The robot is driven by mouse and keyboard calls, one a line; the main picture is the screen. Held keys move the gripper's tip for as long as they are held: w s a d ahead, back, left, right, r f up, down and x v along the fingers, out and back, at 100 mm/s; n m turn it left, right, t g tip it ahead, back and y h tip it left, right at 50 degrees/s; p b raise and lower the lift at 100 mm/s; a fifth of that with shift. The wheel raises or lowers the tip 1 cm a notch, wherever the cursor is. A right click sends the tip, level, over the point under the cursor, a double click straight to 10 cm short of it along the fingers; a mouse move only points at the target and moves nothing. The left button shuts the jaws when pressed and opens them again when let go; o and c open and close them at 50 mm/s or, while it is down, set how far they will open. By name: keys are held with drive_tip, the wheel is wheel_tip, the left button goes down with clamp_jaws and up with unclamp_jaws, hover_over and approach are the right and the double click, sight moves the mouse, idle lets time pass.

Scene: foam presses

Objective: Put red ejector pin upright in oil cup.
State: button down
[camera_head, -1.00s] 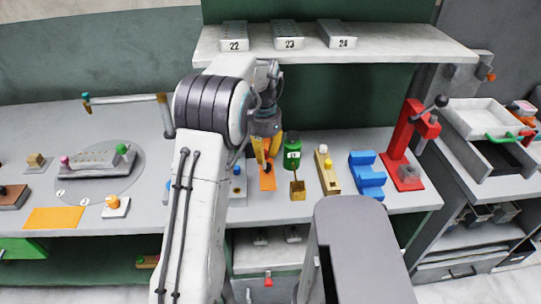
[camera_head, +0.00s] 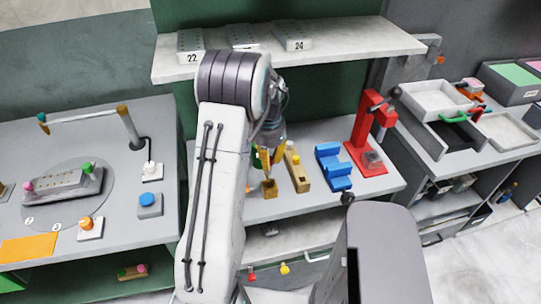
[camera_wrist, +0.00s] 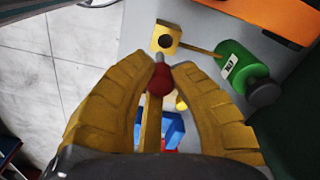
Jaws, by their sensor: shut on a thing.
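My gripper (camera_wrist: 155,85) is shut on the red ejector pin (camera_wrist: 159,80), which shows between the yellow fingertips in the wrist view, with a rounded red body and a grey tip. A small brass-coloured block with a round dark hole (camera_wrist: 165,40), seemingly the oil cup, lies just beyond the pin tip in that picture. The pin appears outside the hole; the height gap cannot be told. In the head view my gripper (camera_head: 271,158) is just above and behind the brass block (camera_head: 269,189). The pin cannot be made out there.
A green labelled canister (camera_wrist: 240,68) stands close to the block, with a thin brass rod between them. A wooden block with knobs (camera_head: 297,172), a blue stepped block (camera_head: 333,166) and a red press (camera_head: 368,140) stand to the right. A numbered shelf (camera_head: 345,43) is above.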

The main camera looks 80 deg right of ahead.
drive_tip(key=shift+s+d, duration=0.1)
drive_tip(key=shift+d, duration=0.5)
idle(0.3)
drive_tip(key=shift+f+b, duration=2.75)
drive_tip(key=shift+f, duration=0.15)
drive_tip(key=shift+f+b, duration=2.05)
drive_tip(key=shift+f, duration=0.2)
idle(0.5)
drive_tip(key=c, duration=1.1)
unclamp_jaws()
wheel_tip(320, 180, up, 12)
